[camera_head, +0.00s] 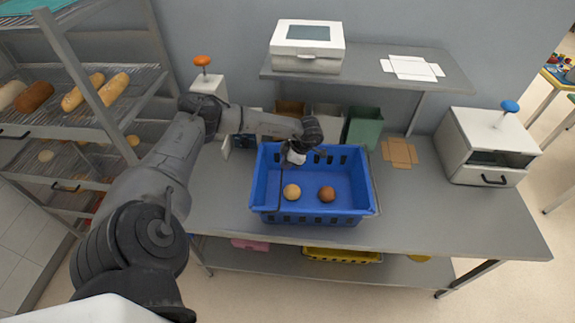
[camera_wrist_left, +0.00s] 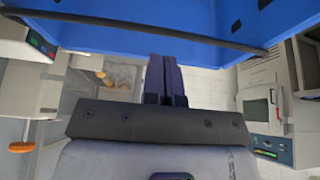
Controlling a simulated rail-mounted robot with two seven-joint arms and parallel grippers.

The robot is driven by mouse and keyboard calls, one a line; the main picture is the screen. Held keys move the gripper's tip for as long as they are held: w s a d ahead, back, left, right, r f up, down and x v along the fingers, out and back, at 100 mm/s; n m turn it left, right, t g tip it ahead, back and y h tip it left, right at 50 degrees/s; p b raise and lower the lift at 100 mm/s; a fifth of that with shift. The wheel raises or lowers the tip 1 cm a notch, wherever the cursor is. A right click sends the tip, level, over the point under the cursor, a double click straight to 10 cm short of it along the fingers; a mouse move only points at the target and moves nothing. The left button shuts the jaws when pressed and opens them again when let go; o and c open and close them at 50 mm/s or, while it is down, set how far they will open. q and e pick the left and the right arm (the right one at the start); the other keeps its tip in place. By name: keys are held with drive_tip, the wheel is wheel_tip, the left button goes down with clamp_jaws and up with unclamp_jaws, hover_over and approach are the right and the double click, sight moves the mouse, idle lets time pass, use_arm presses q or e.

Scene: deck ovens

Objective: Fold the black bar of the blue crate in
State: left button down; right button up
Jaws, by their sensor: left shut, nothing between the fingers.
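The blue crate (camera_head: 312,218) stands on the grey table and fills the top of the left wrist view (camera_wrist_left: 150,12). Two round rolls lie in it, a pale one (camera_head: 291,192) and a brown one (camera_head: 327,194). The black bar (camera_wrist_left: 110,25) runs across the blue crate in the left wrist view, just beyond my fingertips; I cannot tell whether they touch it. My right gripper is not in view.
Bins, one of them green (camera_head: 363,128), stand behind the crate. A white box with a blue knob (camera_head: 488,145) stands at the right, and a shelf (camera_head: 375,65) holds a white device (camera_head: 307,45). A bread rack (camera_head: 90,100) is at the left. The table right of the crate is mostly clear.

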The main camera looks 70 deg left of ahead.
use_arm(q)
drive_tip(key=w+d+r+b, duration=0.2)
drive_tip(key=w+r+b, duration=0.1)
drive_tip(key=w+r, duration=0.3)
drive_tip(key=shift+w+d+r, duration=0.25)
drive_tip(key=shift+w+r, duration=0.15)
drive_tip(key=shift+r, duration=0.2)
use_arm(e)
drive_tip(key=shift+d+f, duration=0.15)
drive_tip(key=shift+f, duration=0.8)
